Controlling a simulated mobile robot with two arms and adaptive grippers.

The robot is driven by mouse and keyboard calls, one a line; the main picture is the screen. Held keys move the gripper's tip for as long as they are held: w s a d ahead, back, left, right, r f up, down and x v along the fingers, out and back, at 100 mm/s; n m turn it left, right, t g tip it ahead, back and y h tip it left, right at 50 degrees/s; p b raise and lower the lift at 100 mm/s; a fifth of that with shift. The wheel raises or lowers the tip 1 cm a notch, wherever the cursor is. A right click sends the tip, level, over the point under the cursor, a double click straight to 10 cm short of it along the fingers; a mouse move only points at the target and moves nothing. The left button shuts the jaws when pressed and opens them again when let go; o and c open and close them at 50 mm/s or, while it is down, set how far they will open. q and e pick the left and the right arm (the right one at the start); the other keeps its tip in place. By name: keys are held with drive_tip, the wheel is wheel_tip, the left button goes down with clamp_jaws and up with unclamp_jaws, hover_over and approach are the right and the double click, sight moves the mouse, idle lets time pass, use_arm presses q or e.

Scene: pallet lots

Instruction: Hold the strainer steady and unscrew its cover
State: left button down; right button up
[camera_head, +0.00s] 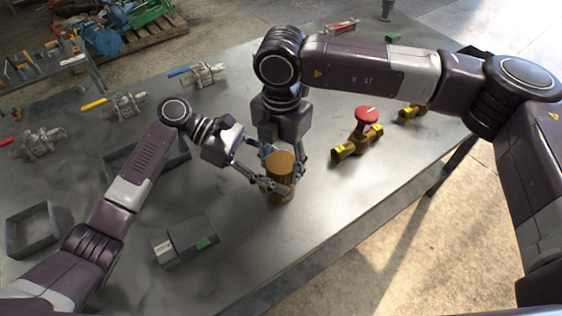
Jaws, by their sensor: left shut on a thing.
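The strainer (281,180) is a brown, brass-coloured upright cylinder on the grey metal table (330,215), near the middle of the view. Its round top (283,160), which looks like the cover, faces up. My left gripper (277,187) reaches in from the left and is shut on the strainer at its side. My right gripper (284,164) comes down from behind, with fingers on both sides of the strainer's upper part. Whether those fingers touch it is not clear. The fingers of both grippers hide part of the strainer.
A brass valve with a red handwheel (367,115) stands to the right, with another brass fitting (411,113) beyond. A grey box (185,241) lies front left, near an open tray (32,229). Several lever valves (115,106) lie at left. The table's front right is clear.

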drive_tip(key=c, duration=0.7)
drive_tip(key=n, duration=0.6)
drive_tip(key=shift+n, duration=0.4)
drive_tip(key=o, duration=1.3)
drive_tip(key=shift+r, duration=0.1)
